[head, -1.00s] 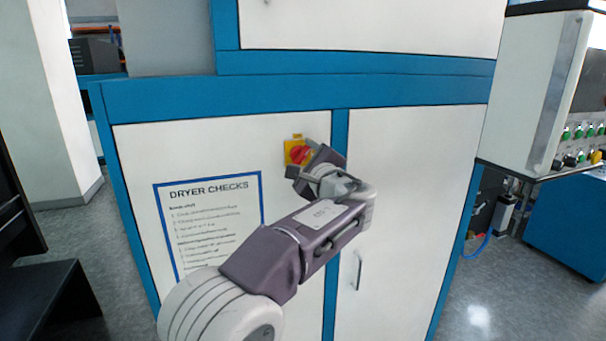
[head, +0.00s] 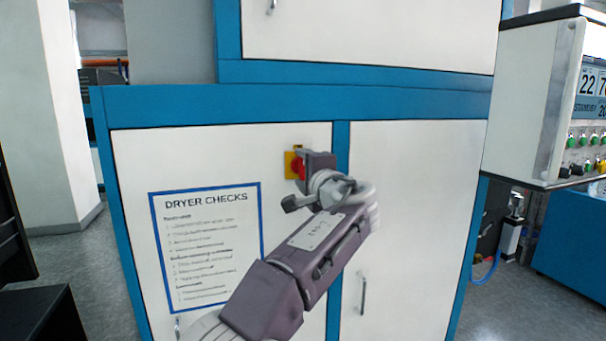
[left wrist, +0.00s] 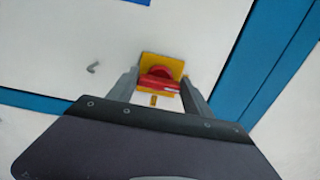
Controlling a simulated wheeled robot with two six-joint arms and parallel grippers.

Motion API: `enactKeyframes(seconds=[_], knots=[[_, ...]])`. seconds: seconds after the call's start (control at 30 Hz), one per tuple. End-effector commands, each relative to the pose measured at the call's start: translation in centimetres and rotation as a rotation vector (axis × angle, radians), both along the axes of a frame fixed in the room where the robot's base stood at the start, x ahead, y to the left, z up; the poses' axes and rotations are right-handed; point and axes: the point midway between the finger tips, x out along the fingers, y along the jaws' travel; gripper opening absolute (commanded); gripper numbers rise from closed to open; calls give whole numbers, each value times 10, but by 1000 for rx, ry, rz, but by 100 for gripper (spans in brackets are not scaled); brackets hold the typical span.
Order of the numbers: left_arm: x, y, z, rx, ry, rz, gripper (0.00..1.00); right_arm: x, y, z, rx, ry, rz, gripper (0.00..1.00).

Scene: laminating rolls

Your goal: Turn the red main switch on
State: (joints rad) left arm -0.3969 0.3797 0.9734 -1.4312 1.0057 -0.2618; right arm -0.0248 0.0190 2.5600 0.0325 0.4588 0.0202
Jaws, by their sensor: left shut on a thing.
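The red main switch (left wrist: 158,80) sits on a yellow plate (left wrist: 176,68) on the white cabinet door. In the head view the red switch (head: 300,166) and the yellow plate (head: 289,161) are partly hidden behind my gripper. My left gripper (head: 304,178) is at the switch, its wrist rolled. In the left wrist view the two fingers of my left gripper (left wrist: 161,92) stand on either side of the red handle, shut on it. The handle lies across between the fingers. My right gripper is not in view.
A DRYER CHECKS sheet (head: 206,240) is on the door left of the switch. A blue frame strip (head: 340,150) runs right of it. A control box (head: 535,100) with a lit display (head: 590,85) and several buttons juts out at the right.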

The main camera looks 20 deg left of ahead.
Motion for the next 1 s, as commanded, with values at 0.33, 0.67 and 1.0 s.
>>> enactKeyframes(seconds=[0.33,0.67,1.0], knots=[[0,0,-2,-20,-8,1,18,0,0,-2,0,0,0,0],[0,0,-1,-18,-9,1,80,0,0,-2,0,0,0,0],[-8,-6,-2,-18,-11,-2,80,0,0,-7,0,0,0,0]])
